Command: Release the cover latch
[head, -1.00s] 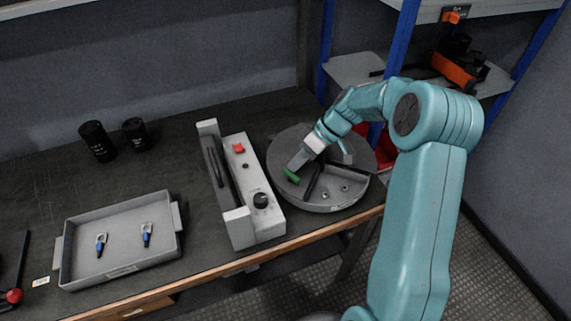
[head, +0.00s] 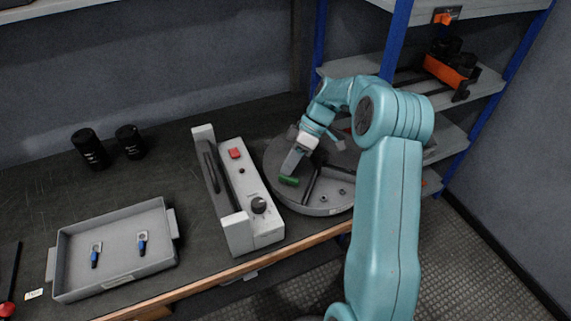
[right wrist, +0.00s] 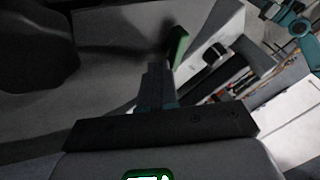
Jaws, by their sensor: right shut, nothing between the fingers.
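The green latch (head: 289,181) sits at the left part of a round grey housing (head: 318,209) on the bench. My right gripper (head: 290,167) comes down from above, shut and empty, with its tips right at the latch; I cannot tell whether they touch it. In the right wrist view the shut fingers (right wrist: 158,86) show beside the green latch (right wrist: 178,46), which is close past their tips. Part of the housing is hidden behind my right arm. My left gripper is not in view.
A white-grey unit with a red button (head: 234,153) and black knob (head: 259,205) stands just left of the housing. A grey tray (head: 80,284) holds two blue-tipped lugs. Two black cylinders (head: 90,148) stand behind. Blue-post shelving (head: 480,120) is at the right.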

